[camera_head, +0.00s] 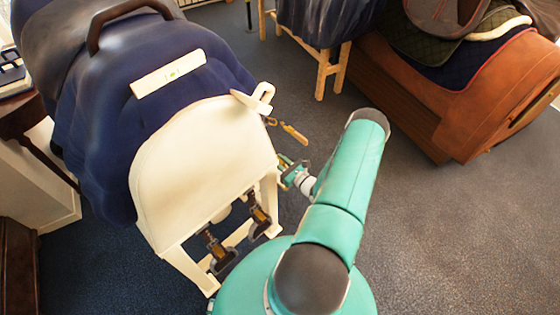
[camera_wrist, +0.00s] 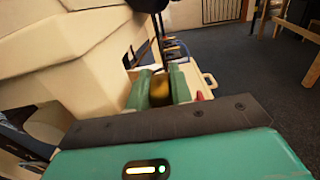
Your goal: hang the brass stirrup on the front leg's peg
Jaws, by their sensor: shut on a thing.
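My gripper (camera_head: 288,168) is at the right side of the cream stand (camera_head: 205,155), partly hidden by my green arm. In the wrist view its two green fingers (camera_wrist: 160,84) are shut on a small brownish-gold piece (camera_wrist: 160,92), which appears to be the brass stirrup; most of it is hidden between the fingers. Two dark stirrup-like pieces with brass-coloured parts hang low at the stand's front legs, a right one (camera_head: 259,214) and a left one (camera_head: 219,250). I cannot clearly make out an empty peg on the front leg.
A brass-coloured tag (camera_head: 294,132) hangs from the stand's upper right corner, close above my gripper. A dark blue padded body (camera_head: 100,120) lies behind the stand. A brown saddle block (camera_head: 455,95) stands at the right. The carpet (camera_head: 450,230) there is clear.

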